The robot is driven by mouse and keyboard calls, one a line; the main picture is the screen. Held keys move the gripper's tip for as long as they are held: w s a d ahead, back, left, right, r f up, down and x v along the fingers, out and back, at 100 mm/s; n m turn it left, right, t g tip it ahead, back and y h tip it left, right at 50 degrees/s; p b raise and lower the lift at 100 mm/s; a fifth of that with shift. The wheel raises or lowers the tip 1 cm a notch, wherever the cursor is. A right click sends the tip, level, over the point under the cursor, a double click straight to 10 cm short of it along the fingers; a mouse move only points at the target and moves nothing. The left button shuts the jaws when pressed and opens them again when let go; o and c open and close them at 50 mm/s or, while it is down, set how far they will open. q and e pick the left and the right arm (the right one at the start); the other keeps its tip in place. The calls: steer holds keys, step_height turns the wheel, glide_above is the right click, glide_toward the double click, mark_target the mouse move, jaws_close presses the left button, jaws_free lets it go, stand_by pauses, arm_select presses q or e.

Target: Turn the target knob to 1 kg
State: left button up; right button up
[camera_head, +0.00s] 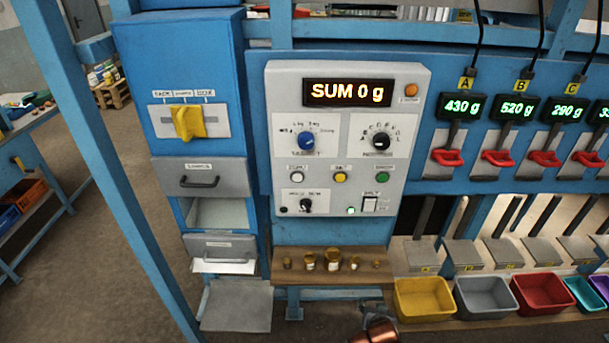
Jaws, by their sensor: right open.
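The blue target knob (306,141) sits on the upper left of the grey control panel (336,240), with small scale labels around it. One label above it seems to read 1 kg. I cannot tell exactly which mark its pointer faces. The orange display (347,93) above it reads SUM 0 g. My right gripper (379,331) shows only as a copper-coloured part at the bottom edge, well below the panel and apart from the knob. It is open; its fingertips are hard to make out. My left gripper is not in view.
A black knob (380,141) is right of the target knob, with push buttons below. A wooden shelf (377,271) with small brass weights juts out under the panel. Coloured bins, including a yellow bin (424,298), stand lower right. A blue cabinet (190,80) stands left.

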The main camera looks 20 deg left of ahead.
steer(key=w+a+r+t+y, duration=0.15)
steer(key=a+r, duration=0.25)
steer(key=r, duration=0.6)
steer(key=w+a+r+t+h, duration=0.1)
steer(key=w+a+r, duration=0.3)
steer(key=r, duration=0.7)
steer(key=s+a+r+m+t+y+p, duration=0.15)
steer(key=a+r, duration=0.45)
steer(key=r, duration=0.7)
steer(key=s+a+r+t+y+p, duration=0.15)
steer(key=a+r, duration=0.35)
steer(key=r, duration=0.7)
steer(key=m+t+p, duration=0.1)
steer(key=t, duration=0.2)
glide_toward(306, 144)
steer(key=x, duration=0.7)
steer(key=shift+w+a, duration=0.15)
steer(key=shift+w, duration=0.15)
steer(key=shift+w+a, duration=0.1)
steer(key=shift+w, duration=0.4)
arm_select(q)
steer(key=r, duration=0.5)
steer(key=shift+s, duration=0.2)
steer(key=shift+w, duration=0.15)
arm_select(e)
steer(key=c, duration=1.2)
